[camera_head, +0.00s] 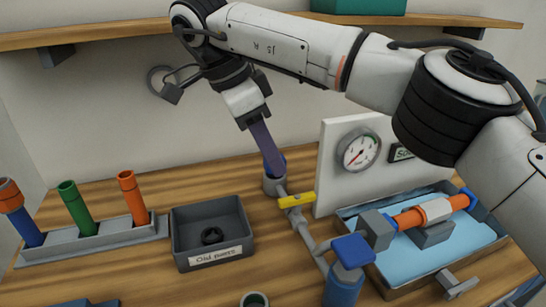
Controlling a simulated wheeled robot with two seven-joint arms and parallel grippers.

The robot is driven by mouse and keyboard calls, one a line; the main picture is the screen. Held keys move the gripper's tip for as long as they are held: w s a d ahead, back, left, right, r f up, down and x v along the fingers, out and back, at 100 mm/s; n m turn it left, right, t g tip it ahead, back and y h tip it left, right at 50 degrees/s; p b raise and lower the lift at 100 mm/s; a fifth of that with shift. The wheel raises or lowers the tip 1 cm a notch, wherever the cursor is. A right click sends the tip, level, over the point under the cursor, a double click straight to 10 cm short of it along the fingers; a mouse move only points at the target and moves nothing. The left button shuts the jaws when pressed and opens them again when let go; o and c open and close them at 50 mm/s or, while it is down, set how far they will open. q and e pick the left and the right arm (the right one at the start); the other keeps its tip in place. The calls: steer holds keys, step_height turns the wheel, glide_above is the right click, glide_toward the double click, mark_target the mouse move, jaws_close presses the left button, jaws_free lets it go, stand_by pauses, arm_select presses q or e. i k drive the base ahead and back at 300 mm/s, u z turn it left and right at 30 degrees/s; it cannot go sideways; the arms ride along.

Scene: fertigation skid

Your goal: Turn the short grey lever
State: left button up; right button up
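A short grey lever (458,284) sticks out from the front wall of the blue-lined tray (396,281), at the lower right. My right gripper (273,163) is far from it, to the upper left. Its dark purple fingers point down at a blue-topped grey fitting (274,184) on the pipe. The fingers overlap from this side, so I cannot tell whether they are open or shut, or whether they touch the blue part. A yellow lever (297,200) sits on the pipe just below the fingertips. My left gripper is not in view.
An orange pipe cartridge (408,218) lies over the tray. A white panel with a gauge (359,150) stands behind it. A blue-capped post (343,285) stands left of the tray. A labelled grey bin (186,262) and a rack of coloured tubes (92,240) are at left.

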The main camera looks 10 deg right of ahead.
mark_target(452, 287)
steer(key=k, duration=1.5)
